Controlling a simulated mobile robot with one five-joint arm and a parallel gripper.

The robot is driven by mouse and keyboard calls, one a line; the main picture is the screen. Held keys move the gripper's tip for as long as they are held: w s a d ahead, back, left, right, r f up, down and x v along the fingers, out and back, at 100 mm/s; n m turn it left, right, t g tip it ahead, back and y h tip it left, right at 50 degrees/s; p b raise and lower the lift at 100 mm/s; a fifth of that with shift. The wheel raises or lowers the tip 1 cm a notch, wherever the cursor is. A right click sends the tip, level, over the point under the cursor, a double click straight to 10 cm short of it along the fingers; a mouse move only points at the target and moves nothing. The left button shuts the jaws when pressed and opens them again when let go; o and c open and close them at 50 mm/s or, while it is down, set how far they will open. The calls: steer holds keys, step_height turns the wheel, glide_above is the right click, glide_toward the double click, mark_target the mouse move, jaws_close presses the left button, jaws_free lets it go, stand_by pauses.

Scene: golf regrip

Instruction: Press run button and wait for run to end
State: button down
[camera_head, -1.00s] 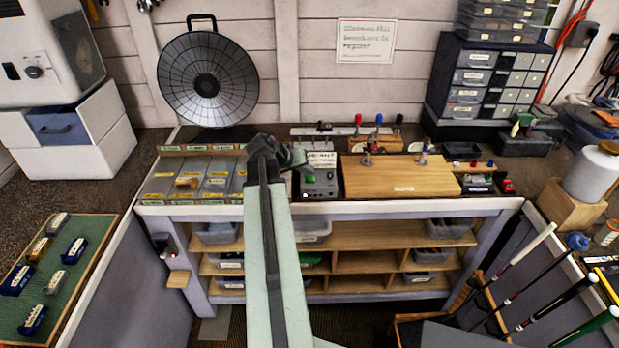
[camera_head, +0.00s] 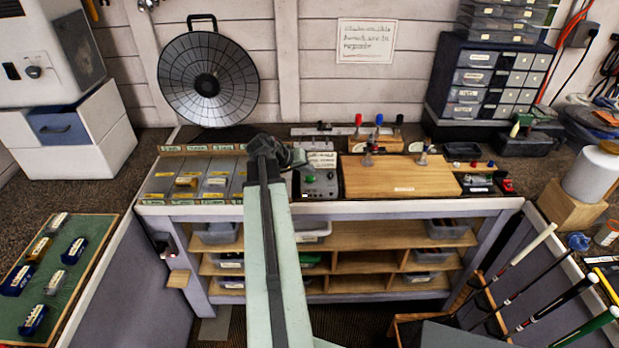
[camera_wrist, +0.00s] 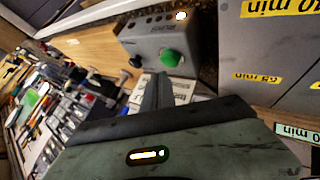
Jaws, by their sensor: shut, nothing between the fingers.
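The grey control box (camera_head: 320,188) stands on the bench's front edge, left of the wooden board. Its round green button (camera_head: 310,179) shows just right of my arm. In the wrist view the green button (camera_wrist: 170,58) is large and a row of small dots runs along the box, with one lamp (camera_wrist: 181,15) glowing whitish. My gripper (camera_head: 301,158) is shut and empty beside the box. In the wrist view its fingertips (camera_wrist: 157,77) lie just below the button in the picture; I see no clear contact. A printed white card (camera_head: 322,160) stands behind the box.
Left of the box is a sectioned tray (camera_head: 160,186) with yellow time labels. Right is a wooden board (camera_head: 400,178) with small clamps. A dark round dish (camera_head: 208,80) leans on the wall. Golf clubs (camera_head: 520,262) stand at the lower right.

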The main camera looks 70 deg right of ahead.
mark_target(307, 179)
steer(key=shift+f+b, duration=0.4)
steer(key=shift+f+b, duration=0.55)
stand_by(0.7)
steer(key=shift+r+p, duration=1)
step_height(307, 179, up, 5)
steer(key=p, duration=0.5)
steer(key=shift+r, duration=0.1)
steer(key=shift+w, duration=0.1)
stand_by(0.3)
